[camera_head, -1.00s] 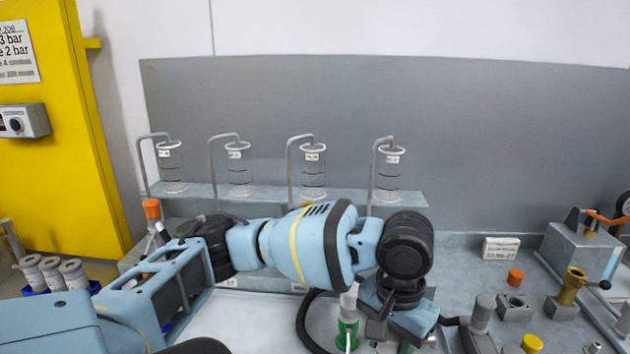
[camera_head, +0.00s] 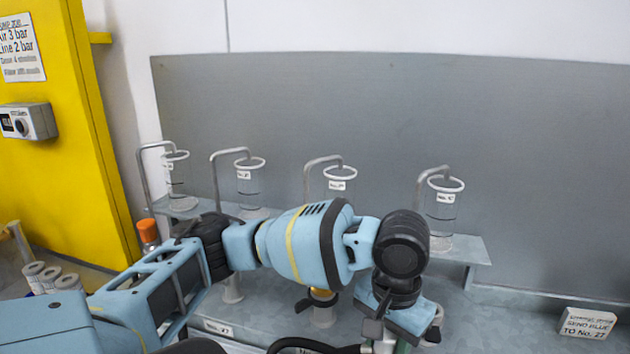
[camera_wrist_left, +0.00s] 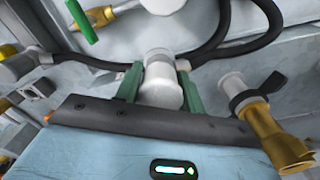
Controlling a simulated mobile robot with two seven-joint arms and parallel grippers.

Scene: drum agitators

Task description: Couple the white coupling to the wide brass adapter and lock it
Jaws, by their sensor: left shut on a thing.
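My left gripper (camera_wrist_left: 160,88) shows in the left wrist view with its two green fingers shut on the white coupling (camera_wrist_left: 162,84), a pale cylinder. In the head view my left arm comes in from the left, and its gripper (camera_head: 402,347) is at the bottom edge, mostly cut off. A brass fitting (camera_wrist_left: 278,140) with a black collar and a pale cylindrical end stands to the right of the gripper in the wrist view, apart from the held coupling. I cannot tell whether it is the wide brass adapter. My right gripper is not in view.
A black hose (camera_wrist_left: 245,45) curves behind the held coupling. A green-handled part (camera_wrist_left: 82,20) and more brass pieces (camera_wrist_left: 102,15) lie at upper left. In the head view, glass cylinders (camera_head: 441,215) stand on a shelf behind my arm; a label block (camera_head: 587,322) sits at right.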

